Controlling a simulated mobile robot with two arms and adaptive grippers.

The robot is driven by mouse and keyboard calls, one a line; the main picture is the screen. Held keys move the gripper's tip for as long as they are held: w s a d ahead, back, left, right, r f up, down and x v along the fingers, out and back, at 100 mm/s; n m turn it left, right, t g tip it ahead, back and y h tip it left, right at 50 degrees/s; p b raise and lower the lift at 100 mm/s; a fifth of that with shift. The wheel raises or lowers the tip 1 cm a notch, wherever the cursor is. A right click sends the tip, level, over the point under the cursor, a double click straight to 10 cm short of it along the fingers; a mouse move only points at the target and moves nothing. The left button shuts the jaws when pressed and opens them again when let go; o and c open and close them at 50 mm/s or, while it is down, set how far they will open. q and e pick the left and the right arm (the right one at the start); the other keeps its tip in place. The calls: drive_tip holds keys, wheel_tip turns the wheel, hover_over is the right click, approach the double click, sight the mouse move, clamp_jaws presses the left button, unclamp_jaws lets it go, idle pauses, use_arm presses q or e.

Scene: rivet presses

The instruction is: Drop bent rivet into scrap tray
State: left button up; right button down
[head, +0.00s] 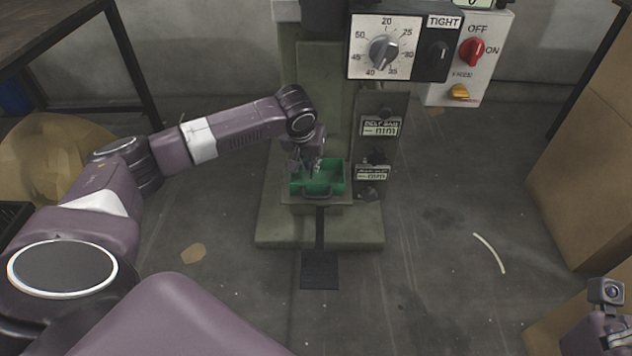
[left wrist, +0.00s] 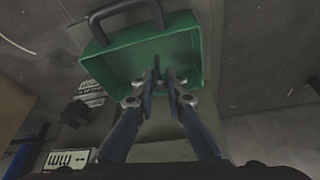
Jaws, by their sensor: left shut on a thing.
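The green scrap tray (head: 338,178) with a handle sits on the small ledge at the front of the press. It also shows in the left wrist view (left wrist: 115,65), open side toward the camera. My left gripper (head: 312,170) is over the tray, its fingertips pointing into it. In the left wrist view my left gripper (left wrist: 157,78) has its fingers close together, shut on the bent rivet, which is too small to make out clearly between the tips. My right gripper (head: 608,325) is at the lower right edge, partly cut off; its jaws are unclear.
The green press (head: 320,75) stands behind the tray, with a dial panel (head: 384,47) and a switch box with a red knob (head: 472,50). A pedal (head: 319,270) lies on the floor in front. Cardboard boxes (head: 585,150) stand at the right. The floor between is mostly clear.

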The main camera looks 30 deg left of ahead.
use_arm(q)
drive_tip(key=o, duration=0.9)
drive_tip(key=shift+c, duration=0.2)
drive_tip(key=v, duration=1.2)
